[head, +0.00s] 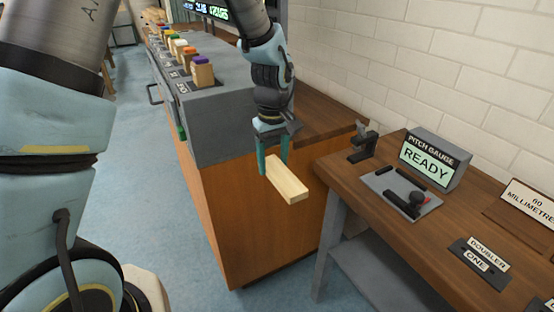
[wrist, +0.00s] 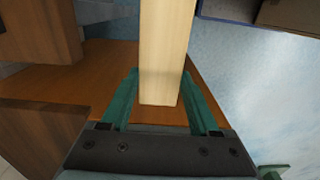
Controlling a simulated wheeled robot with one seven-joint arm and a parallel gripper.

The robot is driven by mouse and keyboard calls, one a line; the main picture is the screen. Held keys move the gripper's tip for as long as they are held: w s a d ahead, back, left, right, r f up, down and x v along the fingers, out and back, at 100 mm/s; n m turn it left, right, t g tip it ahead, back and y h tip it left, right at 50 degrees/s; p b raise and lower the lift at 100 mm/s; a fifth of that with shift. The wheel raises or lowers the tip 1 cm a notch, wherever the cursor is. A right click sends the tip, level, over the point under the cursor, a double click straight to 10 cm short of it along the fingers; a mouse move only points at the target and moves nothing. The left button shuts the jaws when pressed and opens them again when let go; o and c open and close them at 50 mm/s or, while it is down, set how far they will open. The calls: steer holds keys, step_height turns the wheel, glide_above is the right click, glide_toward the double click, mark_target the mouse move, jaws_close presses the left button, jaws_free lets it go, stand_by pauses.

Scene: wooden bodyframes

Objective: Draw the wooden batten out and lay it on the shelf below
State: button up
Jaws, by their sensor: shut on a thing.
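The wooden batten (head: 287,180) is a pale, squared stick. My gripper (head: 273,158) is shut on it near one end and holds it in the air beside the wooden cabinet (head: 245,220). In the head view the batten points toward the lower right, its free end clear of the cabinet. In the wrist view the batten (wrist: 165,50) runs up from between the two teal fingers (wrist: 158,95). The grey shelf (head: 385,275) lies low under the wooden bench on the right, partly hidden by the bench top.
The bench top (head: 450,230) carries a pitch gauge (head: 433,160) reading READY, a grey plate with black parts (head: 402,193), and a small black clamp (head: 363,142). A grey bench leg (head: 332,245) stands at its near left corner. Blue floor (head: 165,220) is open to the left.

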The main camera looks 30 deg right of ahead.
steer(key=shift+a, duration=1.6)
step_height(320, 180, up, 7)
steer(key=p, duration=0.5)
steer(key=shift+p, duration=0.4)
steer(key=shift+s, duration=0.1)
